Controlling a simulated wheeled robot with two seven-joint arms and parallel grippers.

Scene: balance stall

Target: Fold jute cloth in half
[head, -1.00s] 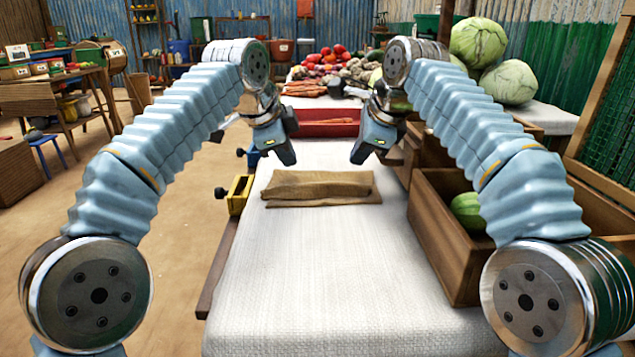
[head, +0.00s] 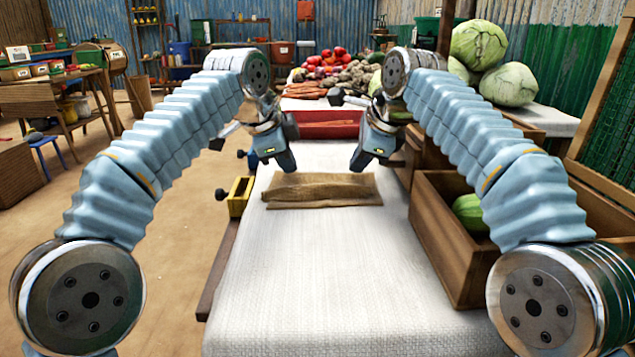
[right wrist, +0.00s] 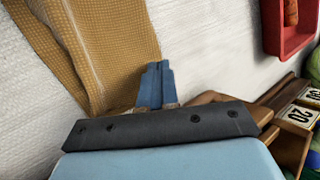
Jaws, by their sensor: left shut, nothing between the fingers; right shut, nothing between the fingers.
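The brown jute cloth (head: 320,190) lies on the white table cover, folded over itself, with its upper layer a little raised and its lower layer showing along the near edge. It also shows in the right wrist view (right wrist: 105,45), with a layer edge running down it. My left gripper (head: 289,166) is shut and empty just above the cloth's far left corner. My right gripper (head: 357,166) is shut and empty above the cloth's far right end. In the right wrist view its closed fingertips (right wrist: 158,72) are beside the cloth's edge; I cannot tell whether they touch it.
The white table cover (head: 320,270) is clear in front of the cloth. A red tray (head: 330,130) lies behind it. A wooden crate (head: 440,240) with a green melon (head: 470,212) stands on the right. A yellow box (head: 240,197) sits at the left edge.

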